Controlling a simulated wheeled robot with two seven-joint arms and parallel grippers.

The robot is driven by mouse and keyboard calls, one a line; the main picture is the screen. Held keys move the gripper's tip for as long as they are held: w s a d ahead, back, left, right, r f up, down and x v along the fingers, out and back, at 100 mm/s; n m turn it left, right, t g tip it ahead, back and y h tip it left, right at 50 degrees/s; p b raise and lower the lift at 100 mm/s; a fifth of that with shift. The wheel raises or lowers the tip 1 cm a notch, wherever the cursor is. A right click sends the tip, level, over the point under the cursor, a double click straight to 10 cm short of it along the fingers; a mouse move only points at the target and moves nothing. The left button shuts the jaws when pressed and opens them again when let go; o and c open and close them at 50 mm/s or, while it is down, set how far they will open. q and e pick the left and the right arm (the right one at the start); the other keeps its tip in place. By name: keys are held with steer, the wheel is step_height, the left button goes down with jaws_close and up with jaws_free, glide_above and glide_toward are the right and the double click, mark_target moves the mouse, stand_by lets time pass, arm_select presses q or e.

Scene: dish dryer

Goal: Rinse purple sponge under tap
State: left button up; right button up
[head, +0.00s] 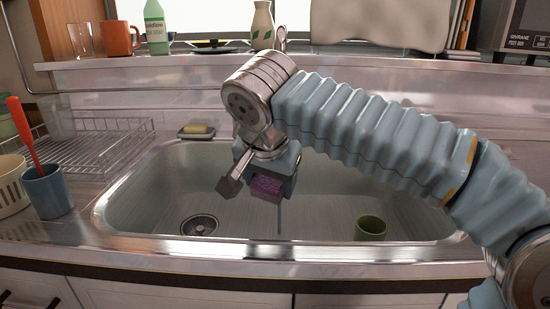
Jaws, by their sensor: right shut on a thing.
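The purple sponge (266,187) is held over the sink (330,200) by my right gripper (264,178), which is shut on it. The gripper points down and hides part of the sponge. The tap (282,38) shows only in small part behind my right arm; its spout is mostly hidden. A thin vertical grey line shows below the gripper, and I cannot tell whether it is water. My left gripper is out of view.
A green cup (370,228) stands in the sink at right, and the drain (199,225) is at left. A yellow sponge on a dish (196,131) sits at the back rim. A wire rack (95,150) and a blue cup (47,190) stand left of the sink.

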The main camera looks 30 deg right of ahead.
mark_target(268, 188)
stand_by(0.3)
steer(key=s+a+r+p, duration=0.2)
steer(key=s+r, duration=0.1)
steer(key=shift+s+r, duration=0.1)
steer(key=shift+r, duration=0.1)
steer(key=shift+s+a+r+p, duration=0.3)
steer(key=shift+s+r+p, duration=0.05)
steer(key=shift+s, duration=0.2)
stand_by(0.5)
